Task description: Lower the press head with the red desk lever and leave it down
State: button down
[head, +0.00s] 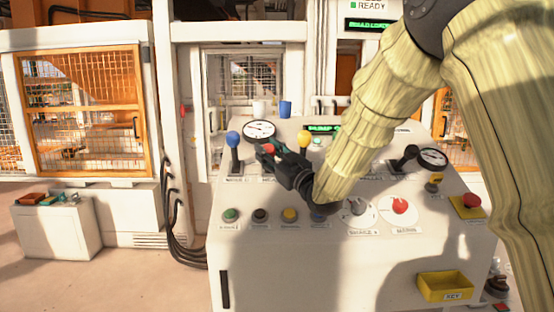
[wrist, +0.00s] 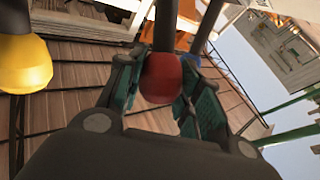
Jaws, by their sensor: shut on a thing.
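The red desk lever's knob (head: 268,148) shows at the tip of my gripper (head: 274,158) in the head view, on the left part of the control desk. In the wrist view the red knob (wrist: 161,78) sits between the two fingers of my gripper (wrist: 165,88), with its dark shaft running up out of the picture. The gripper is shut on the knob. The lever's base is hidden behind my gripper in the head view. I cannot make out the press head in either view.
A blue-knobbed lever (head: 233,139) stands just left, and a yellow-knobbed lever (head: 304,139) just right. A black-knobbed lever (head: 409,153) is farther right. Push buttons (head: 289,214) line the desk's front. A yellow key tray (head: 445,286) sits at lower right. Gauges and cups stand behind.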

jog(key=shift+s+f+b, duration=0.15)
jog(key=shift+f+b, duration=0.1)
jog(key=shift+b, duration=0.05)
jog(key=c, duration=0.9)
grip_release()
jog(key=shift+c, duration=0.2)
jog(key=v, duration=1.2)
jog(key=shift+d+f, duration=0.1)
dwell(1.2)
